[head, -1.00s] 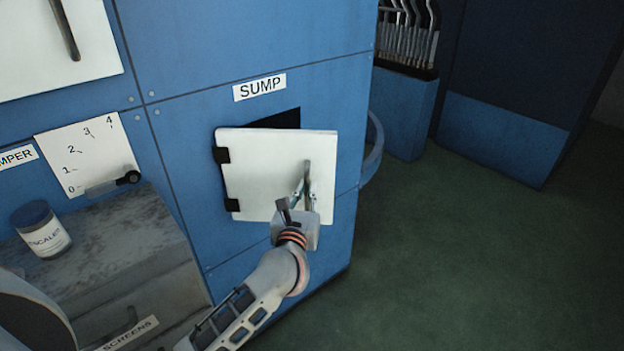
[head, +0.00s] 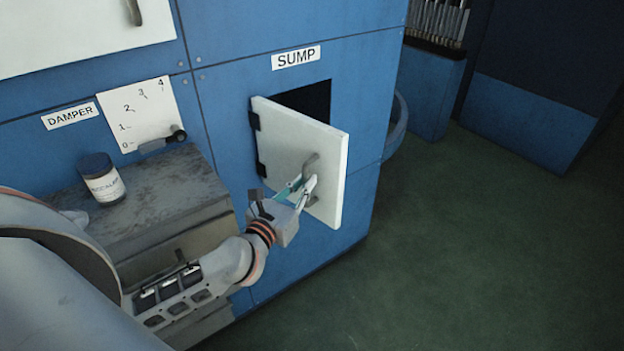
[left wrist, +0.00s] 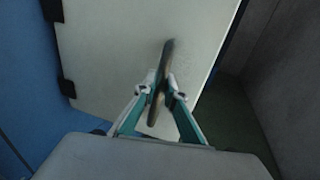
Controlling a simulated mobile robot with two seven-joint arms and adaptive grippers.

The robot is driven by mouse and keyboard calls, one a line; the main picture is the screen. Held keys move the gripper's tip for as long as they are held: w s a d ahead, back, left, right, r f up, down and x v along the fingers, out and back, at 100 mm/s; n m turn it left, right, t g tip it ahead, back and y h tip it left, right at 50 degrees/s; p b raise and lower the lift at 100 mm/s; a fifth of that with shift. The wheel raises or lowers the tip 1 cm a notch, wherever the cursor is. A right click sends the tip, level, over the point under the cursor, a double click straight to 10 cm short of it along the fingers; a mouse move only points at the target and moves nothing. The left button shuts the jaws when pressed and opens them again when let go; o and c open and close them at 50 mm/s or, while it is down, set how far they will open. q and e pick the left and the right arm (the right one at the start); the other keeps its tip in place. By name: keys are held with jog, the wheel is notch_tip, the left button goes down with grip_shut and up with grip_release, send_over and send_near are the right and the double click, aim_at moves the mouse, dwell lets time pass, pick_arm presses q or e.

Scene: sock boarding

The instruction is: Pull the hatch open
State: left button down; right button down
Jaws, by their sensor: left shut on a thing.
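The white hatch (head: 290,137) under the SUMP label (head: 296,58) stands partly open, swung out on black hinges at its left edge. A dark opening (head: 308,98) shows behind its top. My left gripper (head: 306,187) is shut on the hatch's grey handle (head: 309,168), near the free right edge. In the left wrist view the handle (left wrist: 166,62) stands upright between the two fingers (left wrist: 160,90), and the hatch (left wrist: 110,50) fills the upper middle. My right gripper is not in view.
A jar with a dark lid (head: 101,178) stands on a grey cabinet (head: 165,200) at left. A DAMPER lever (head: 165,142) sits on a white scale plate above it. Green floor (head: 470,240) to the right is clear.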

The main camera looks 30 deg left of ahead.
pick_arm(q)
jog(key=shift+s+a, duration=0.2)
jog(key=shift+a, duration=0.15)
jog(key=c, duration=2.4)
grip_release()
jog(key=shift+a, duration=0.1)
jog(key=shift+s, duration=0.1)
jog(key=s, duration=1.1)
jog(key=shift+s, duration=0.4)
